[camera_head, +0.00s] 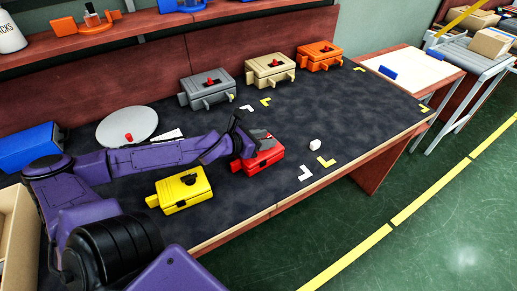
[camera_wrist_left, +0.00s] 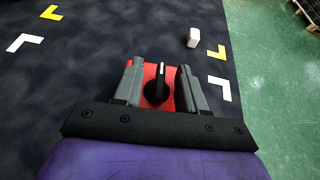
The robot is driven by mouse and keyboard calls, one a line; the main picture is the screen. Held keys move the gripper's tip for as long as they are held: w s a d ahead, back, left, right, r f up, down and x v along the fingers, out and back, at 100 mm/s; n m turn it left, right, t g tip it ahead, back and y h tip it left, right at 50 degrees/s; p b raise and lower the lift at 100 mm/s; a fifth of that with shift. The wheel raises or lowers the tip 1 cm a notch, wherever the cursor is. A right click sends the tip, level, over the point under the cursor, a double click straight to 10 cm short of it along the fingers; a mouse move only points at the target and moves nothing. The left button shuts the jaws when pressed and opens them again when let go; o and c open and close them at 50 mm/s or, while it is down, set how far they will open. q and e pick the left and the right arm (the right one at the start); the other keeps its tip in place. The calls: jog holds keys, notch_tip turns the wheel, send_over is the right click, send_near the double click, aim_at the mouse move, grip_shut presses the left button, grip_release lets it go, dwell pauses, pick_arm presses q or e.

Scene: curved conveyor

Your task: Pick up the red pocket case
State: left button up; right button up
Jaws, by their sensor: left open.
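The red pocket case (camera_head: 270,157) lies on the dark table mat, partly hidden by my left gripper (camera_head: 256,141) in the head view. In the left wrist view the red case (camera_wrist_left: 149,74) shows between the fingers, with a black knob (camera_wrist_left: 157,86) on top. My left gripper (camera_wrist_left: 159,68) is open, its two grey fingers on either side of the knob with gaps to it. I cannot tell whether the fingers touch the case. My right gripper is not in view.
A yellow case (camera_head: 182,190) lies left of the red one. Grey (camera_head: 207,90), beige (camera_head: 270,70) and orange (camera_head: 320,56) cases stand along the back. A small white object (camera_head: 314,145) lies to the right. The mat's right part is mostly clear.

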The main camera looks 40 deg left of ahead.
pick_arm(q)
grip_shut()
jog(key=shift+r, duration=0.15)
